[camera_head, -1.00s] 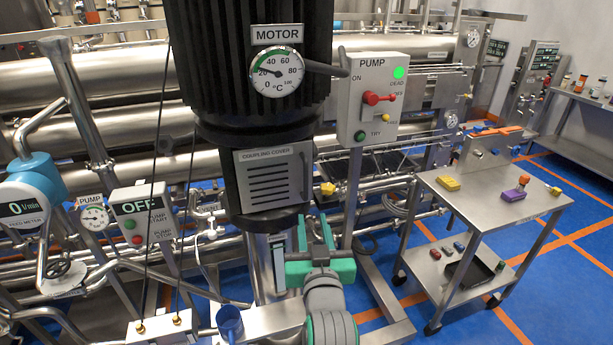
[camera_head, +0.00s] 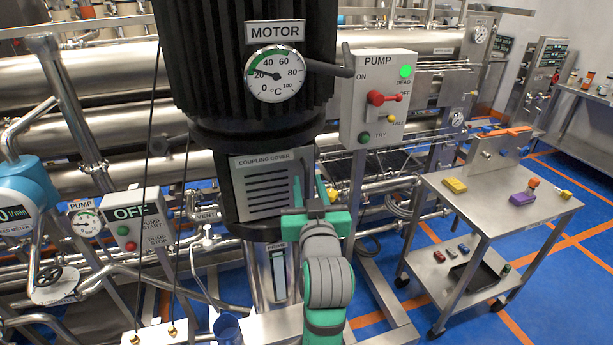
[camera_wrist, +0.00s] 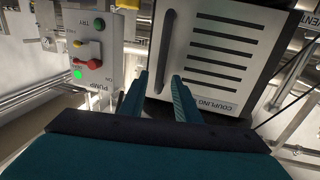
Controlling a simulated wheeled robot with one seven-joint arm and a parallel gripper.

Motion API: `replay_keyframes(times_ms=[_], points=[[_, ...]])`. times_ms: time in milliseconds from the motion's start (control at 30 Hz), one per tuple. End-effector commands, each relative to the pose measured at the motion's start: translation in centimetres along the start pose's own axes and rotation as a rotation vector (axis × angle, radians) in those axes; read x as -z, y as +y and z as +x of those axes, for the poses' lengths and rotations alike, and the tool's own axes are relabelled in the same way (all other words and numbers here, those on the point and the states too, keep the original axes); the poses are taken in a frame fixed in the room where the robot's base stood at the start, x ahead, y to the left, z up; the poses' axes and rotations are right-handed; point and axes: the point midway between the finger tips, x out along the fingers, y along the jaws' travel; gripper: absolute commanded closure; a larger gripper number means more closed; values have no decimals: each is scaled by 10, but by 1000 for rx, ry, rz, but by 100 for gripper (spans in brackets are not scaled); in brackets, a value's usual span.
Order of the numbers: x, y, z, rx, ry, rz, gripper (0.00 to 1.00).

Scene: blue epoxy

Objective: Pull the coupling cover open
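The coupling cover (camera_head: 262,196) is a grey slotted plate on the black housing below the motor, and looks closed. It also shows in the wrist view (camera_wrist: 218,50), upside down. A slim upright handle (camera_wrist: 165,45) stands along its edge, at the right side in the head view. My gripper (camera_head: 309,190) is at that right edge, its green fingers pointing at the cover. In the wrist view my gripper (camera_wrist: 159,82) is open, with the handle's line running between the two fingers. A gap shows on both sides; I cannot tell whether a finger touches it.
The pump switch box (camera_head: 381,98), with red lever and green lamp, stands close to the right of my gripper. The motor dial (camera_head: 275,73) is above the cover. A steel cart (camera_head: 497,189) with small blocks stands farther right. Two dark cables hang at the left.

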Motion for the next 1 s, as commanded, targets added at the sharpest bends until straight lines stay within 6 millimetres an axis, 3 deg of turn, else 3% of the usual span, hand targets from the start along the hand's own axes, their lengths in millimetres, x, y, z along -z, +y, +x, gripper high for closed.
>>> replay_keyframes(times_ms=[467, 600, 1000], points=[[0, 0, 6, -2, 1, 0, 71], [0, 1, 6, -3, 1, 0, 99], [0, 3, 7, -30, 0, 0, 100]])
